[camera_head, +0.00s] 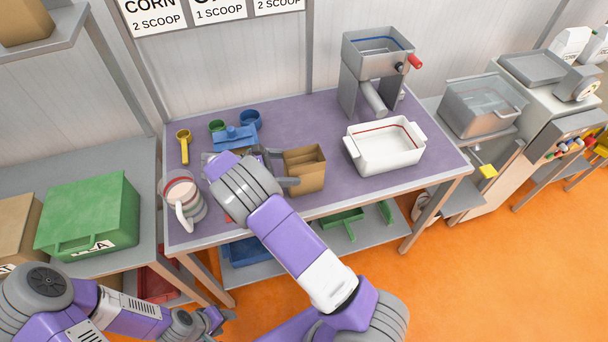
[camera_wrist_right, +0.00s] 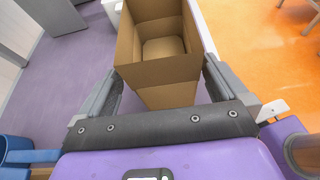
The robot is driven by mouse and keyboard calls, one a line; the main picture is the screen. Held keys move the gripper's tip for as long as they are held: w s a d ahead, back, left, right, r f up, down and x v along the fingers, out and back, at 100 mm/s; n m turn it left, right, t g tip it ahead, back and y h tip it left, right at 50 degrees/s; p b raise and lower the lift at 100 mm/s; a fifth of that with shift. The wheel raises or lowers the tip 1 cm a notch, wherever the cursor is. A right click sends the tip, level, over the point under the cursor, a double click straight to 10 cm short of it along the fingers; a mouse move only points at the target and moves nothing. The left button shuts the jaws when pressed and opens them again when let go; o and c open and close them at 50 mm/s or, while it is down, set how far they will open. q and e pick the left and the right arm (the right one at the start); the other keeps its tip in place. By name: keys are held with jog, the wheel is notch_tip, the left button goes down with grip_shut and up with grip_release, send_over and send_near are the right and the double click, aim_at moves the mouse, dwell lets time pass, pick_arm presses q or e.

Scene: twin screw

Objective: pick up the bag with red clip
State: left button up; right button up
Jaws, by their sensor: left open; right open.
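An open-topped brown bag or box (camera_head: 305,170) stands upright on the purple table. I see no red clip on it in either view. My right gripper (camera_head: 287,168) is open at its left side. In the right wrist view the brown bag (camera_wrist_right: 160,73) lies between the two spread fingers, close to both; whether they touch it I cannot tell. My left gripper (camera_head: 212,320) is open and empty, low in front of the table, away from the bag.
The purple table (camera_head: 300,110) also holds a white tub (camera_head: 385,148), a grey machine (camera_head: 375,70), a striped pitcher (camera_head: 184,198), a yellow scoop (camera_head: 184,145) and blue items (camera_head: 235,138). A green bin (camera_head: 88,215) stands on the left shelf. Table space behind the bag is clear.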

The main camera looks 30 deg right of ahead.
jog(key=x, duration=0.4)
jog(key=shift+s+b, duration=0.25)
jog(key=shift+b, duration=0.05)
jog(key=c, duration=1.1)
